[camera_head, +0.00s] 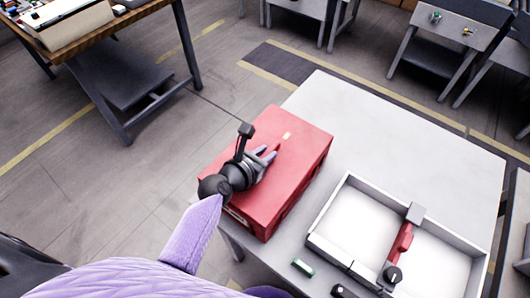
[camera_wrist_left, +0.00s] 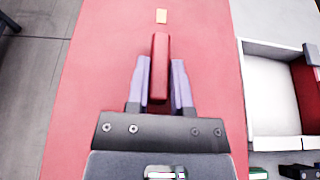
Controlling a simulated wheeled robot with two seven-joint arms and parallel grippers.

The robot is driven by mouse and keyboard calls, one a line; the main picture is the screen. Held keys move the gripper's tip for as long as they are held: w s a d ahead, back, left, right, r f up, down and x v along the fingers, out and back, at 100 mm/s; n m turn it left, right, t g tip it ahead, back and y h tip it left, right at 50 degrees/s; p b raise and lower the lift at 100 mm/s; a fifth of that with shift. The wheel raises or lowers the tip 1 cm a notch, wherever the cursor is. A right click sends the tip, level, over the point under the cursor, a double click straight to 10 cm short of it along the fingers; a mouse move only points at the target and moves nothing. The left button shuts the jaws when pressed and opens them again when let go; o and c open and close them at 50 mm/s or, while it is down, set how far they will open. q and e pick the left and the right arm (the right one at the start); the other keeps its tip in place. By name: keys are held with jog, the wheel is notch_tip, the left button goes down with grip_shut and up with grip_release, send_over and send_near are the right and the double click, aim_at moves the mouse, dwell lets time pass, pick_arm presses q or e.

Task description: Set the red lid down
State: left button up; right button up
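The red lid (camera_head: 290,137) forms the broad flat top of a red box on the grey table; I cannot tell whether a gap separates the lid from the box body. It also fills the middle of the left wrist view (camera_wrist_left: 95,75), with a raised red handle (camera_wrist_left: 160,68) and a small tan label. My left gripper (camera_head: 268,156) is over the lid in the head view. In the left wrist view its two purple fingers (camera_wrist_left: 160,80) stand on both sides of the handle, close against it. My right gripper is not in view.
A small green item (camera_head: 302,267) lies at the table's front edge. The table's far part (camera_head: 390,130) is clear.

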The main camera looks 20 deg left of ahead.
pick_arm(q)
jog(key=o, duration=0.4)
jog(key=shift+r+p, duration=0.3)
jog(key=shift+r, duration=0.05)
jog(key=p+v, duration=0.2)
jog(key=v, duration=1)
jog(key=shift+f+p, duration=0.15)
jog(key=shift+p, duration=0.15)
